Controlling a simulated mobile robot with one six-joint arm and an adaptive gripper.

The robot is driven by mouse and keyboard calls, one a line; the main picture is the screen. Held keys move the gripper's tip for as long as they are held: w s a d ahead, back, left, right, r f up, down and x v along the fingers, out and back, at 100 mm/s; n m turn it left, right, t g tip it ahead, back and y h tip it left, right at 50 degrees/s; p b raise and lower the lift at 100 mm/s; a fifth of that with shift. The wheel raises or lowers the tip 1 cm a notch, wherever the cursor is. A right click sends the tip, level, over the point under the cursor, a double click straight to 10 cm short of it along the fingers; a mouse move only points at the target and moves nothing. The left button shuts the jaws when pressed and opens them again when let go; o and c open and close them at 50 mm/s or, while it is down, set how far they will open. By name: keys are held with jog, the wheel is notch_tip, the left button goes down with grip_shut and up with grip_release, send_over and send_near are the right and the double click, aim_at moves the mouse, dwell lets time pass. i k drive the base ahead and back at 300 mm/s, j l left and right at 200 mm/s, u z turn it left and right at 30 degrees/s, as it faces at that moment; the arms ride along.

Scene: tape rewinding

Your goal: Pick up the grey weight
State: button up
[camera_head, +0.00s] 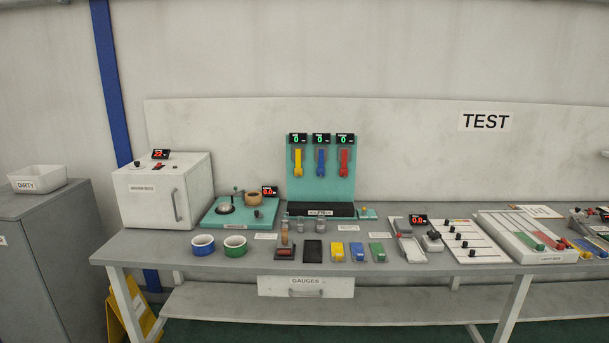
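Two small greyish cylinders stand upright on the long grey table (400,265) in the middle, just below the dark strip of the teal stand. One small cylinder (300,225) is on the left and a slightly wider one (320,227) is on the right. Either looks like the grey weight, but they are too small to tell which it is. A brownish, taller cylinder (284,233) stands to their left. Nothing is seen holding any of them. My gripper is not in view.
A teal stand (315,175) with yellow, blue and red tools rises behind. Blue (203,245) and green (235,246) tape rolls sit left. A black block (312,250) and coloured blocks (337,252) lie in front. A white oven box (160,190) stands far left.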

aim_at(285, 223)
jog(key=i+j, duration=1.2)
jog(key=i, duration=0.15)
